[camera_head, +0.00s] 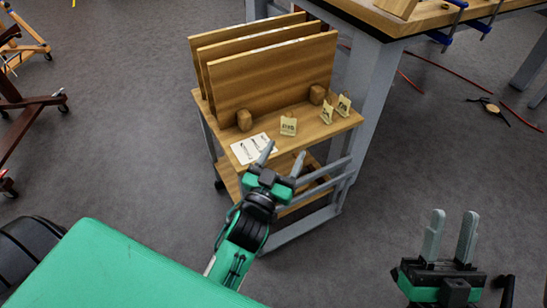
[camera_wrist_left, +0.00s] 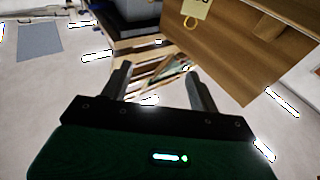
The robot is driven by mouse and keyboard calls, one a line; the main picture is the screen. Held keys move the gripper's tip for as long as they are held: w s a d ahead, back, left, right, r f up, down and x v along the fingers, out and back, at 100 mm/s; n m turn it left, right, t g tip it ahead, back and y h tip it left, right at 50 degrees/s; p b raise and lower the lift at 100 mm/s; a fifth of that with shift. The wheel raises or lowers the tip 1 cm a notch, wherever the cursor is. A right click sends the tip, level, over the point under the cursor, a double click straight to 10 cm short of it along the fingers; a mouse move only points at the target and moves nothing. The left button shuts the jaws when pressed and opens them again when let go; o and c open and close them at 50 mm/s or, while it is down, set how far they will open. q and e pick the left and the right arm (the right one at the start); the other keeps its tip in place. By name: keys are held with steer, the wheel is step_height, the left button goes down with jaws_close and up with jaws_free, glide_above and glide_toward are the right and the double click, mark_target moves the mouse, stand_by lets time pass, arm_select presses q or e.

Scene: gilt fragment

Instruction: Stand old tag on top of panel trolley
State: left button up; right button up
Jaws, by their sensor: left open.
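The panel trolley (camera_head: 308,128) stands in the middle of the head view, with a wooden top. Three small cream tags stand on its top: one near the front middle (camera_head: 289,126), one further right (camera_head: 327,114) and one near the right corner (camera_head: 343,105). I cannot tell which is the old tag. My left gripper (camera_head: 283,158) is open and empty at the trolley's front edge. In the left wrist view its fingers (camera_wrist_left: 158,70) are apart, and a cream tag (camera_wrist_left: 197,8) with a ring shows at the top. My right gripper (camera_head: 454,215) is open and empty, away from the trolley.
A white printed sheet (camera_head: 254,149) lies at the front left of the top. A workbench (camera_head: 420,18) stands behind right. Red cable (camera_head: 440,80) crosses the floor.

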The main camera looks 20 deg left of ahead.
arm_select(q)
steer(key=s+d+r+m+t+h, duration=0.1)
steer(key=s+d+r+t+h, duration=0.2)
steer(key=s+r, duration=1)
steer(key=s+t+h, duration=0.1)
steer(key=t+h, duration=0.2)
steer(key=h, duration=0.1)
steer(key=shift+s+r+m, duration=0.3)
steer(key=shift+m, duration=0.1)
